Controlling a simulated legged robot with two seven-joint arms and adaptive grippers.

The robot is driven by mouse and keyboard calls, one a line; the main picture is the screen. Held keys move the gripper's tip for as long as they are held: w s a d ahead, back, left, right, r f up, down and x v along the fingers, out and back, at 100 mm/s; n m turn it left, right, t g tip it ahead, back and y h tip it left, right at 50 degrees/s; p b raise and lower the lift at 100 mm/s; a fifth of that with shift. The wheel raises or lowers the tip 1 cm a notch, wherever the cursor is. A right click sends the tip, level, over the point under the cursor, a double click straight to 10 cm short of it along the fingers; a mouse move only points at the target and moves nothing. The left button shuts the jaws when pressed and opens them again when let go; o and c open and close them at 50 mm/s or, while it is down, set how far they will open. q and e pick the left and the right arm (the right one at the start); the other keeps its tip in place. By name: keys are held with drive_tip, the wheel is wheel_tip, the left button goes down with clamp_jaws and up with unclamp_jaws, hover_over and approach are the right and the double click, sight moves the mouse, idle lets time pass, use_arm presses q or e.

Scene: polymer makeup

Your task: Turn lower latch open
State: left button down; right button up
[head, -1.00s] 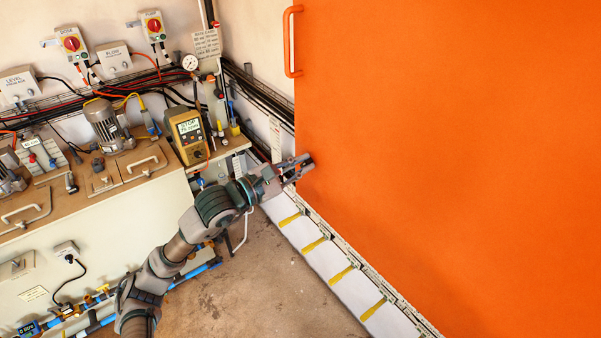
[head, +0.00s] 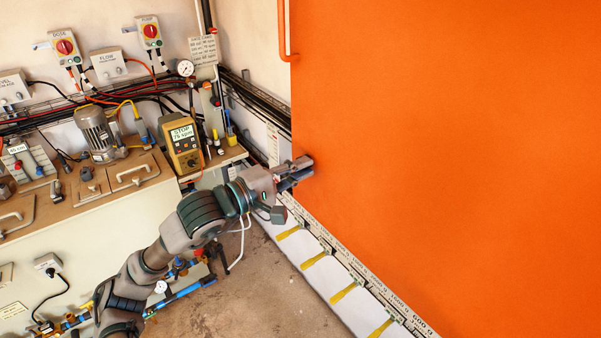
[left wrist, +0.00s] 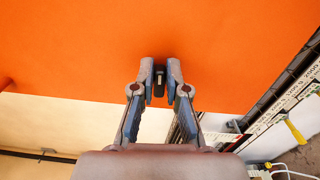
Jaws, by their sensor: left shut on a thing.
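A large orange door panel (head: 440,150) fills the right of the head view, and its face also shows in the left wrist view (left wrist: 90,50). My left gripper (head: 300,172) is at the panel's left edge. In the left wrist view my left gripper (left wrist: 160,68) has its two fingers on either side of a small dark latch (left wrist: 159,83), standing out against the orange face. The fingers are shut on it. In the head view the latch is hidden by the gripper. My right gripper is not in view.
An orange handle (head: 284,40) sits at the panel's upper left edge. A bench (head: 105,215) with a motor (head: 97,133) and a yellow meter (head: 184,145) stands at left. A white floor strip with yellow marks (head: 312,260) runs below the panel. Bare floor (head: 235,305) is clear.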

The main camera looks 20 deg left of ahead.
use_arm(q)
drive_tip(key=shift+f+m+b, duration=0.35)
drive_tip(key=shift+f+m, duration=0.1)
drive_tip(key=shift+m, duration=0.25)
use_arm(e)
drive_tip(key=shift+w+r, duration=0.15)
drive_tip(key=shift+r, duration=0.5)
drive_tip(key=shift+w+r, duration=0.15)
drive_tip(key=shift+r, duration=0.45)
use_arm(q)
drive_tip(key=c, duration=1.2)
unclamp_jaws()
drive_tip(key=shift+w, duration=0.15)
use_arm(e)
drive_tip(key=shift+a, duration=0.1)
use_arm(q)
drive_tip(key=shift+r, duration=0.1)
drive_tip(key=v, duration=1.2)
drive_tip(key=shift+a, duration=0.1)
